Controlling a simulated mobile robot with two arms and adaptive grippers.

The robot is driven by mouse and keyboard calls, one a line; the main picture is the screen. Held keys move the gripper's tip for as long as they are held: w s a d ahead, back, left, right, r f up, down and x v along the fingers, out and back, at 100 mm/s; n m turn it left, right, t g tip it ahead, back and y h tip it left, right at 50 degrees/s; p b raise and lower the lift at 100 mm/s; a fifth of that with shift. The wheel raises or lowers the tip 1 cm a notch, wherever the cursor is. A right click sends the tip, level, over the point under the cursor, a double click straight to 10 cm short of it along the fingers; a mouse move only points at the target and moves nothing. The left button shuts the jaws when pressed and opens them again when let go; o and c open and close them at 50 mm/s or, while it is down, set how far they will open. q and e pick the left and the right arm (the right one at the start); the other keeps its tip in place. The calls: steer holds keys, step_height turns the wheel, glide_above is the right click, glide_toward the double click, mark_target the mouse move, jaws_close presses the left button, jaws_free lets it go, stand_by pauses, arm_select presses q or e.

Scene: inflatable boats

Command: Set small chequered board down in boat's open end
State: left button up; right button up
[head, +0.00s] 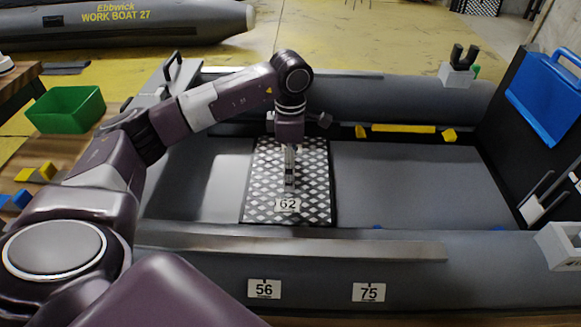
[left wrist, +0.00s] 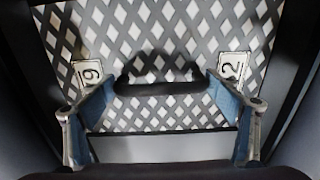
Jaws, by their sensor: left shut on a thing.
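The small chequered board (head: 262,180), black and white with a label reading 62, is inside the grey boat (head: 400,250), left of the middle. It looks flat and level; I cannot tell whether it touches the floor beneath. My left gripper (head: 289,182) points straight down over the board and is shut on it. The left wrist view shows the board (left wrist: 140,25) filling most of the picture, with blue-padded fingers (left wrist: 162,125) at both sides near its edge. A bare pale grey floor area (head: 205,180) lies left of the board. My right gripper is out of view.
A darker grey floor panel (head: 400,180) lies right of the board. A yellow bar (head: 402,128) lies along the far tube. A blue case (head: 545,95) is at the black panel on the right. A green bin (head: 66,110) stands on the left table.

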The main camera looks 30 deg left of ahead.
arm_select(q)
steer(key=shift+f, duration=0.1)
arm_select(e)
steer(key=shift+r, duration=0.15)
arm_select(q)
steer(key=o, duration=2)
steer(key=shift+c, duration=0.2)
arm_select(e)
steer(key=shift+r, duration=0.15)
arm_select(q)
step_height(320, 180, up, 12)
steer(key=p, duration=0.1)
steer(key=shift+p, duration=0.4)
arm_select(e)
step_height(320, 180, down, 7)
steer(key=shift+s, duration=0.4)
